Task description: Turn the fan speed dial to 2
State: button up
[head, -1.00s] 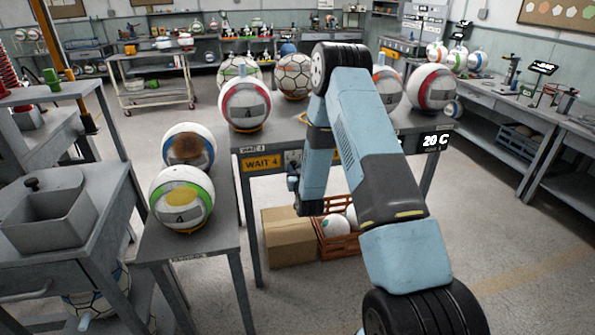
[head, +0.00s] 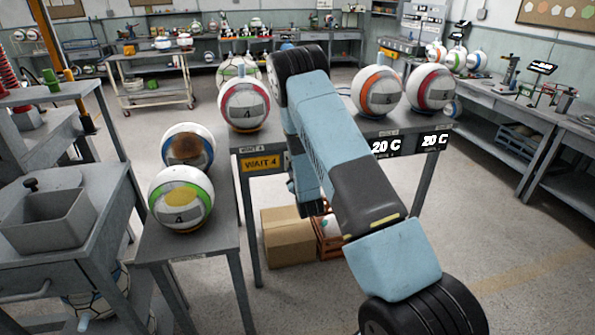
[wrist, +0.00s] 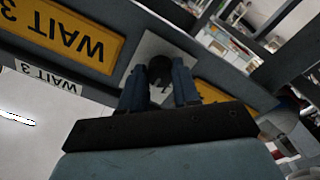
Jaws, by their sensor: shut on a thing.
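A dark round dial knob (wrist: 160,66) sits on a pale square plate (wrist: 150,47) on the table's front panel, in the wrist view. My gripper (wrist: 160,80) is shut on the knob, one blue finger on each side. The fingers hide part of the knob and plate, and I cannot read the dial setting or its numbers. In the head view my arm hides the dial and my gripper.
Yellow WAIT 3 signs (wrist: 68,30) flank the plate, upside down in the wrist view. In the head view, balls (head: 244,104) stand on the table, whose front carries a WAIT 4 sign (head: 262,163) and 20 C displays (head: 386,147). A cardboard box (head: 288,237) stands below.

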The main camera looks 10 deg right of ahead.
jog(key=shift+a+n, duration=0.1)
jog(key=shift+n, duration=0.3)
jog(key=o, duration=1.1)
jog(key=shift+c, duration=0.2)
jog(key=shift+s, duration=0.1)
jog(key=s, duration=1.3)
jog(key=shift+s+f, duration=0.2)
jog(key=shift+s, duration=0.1)
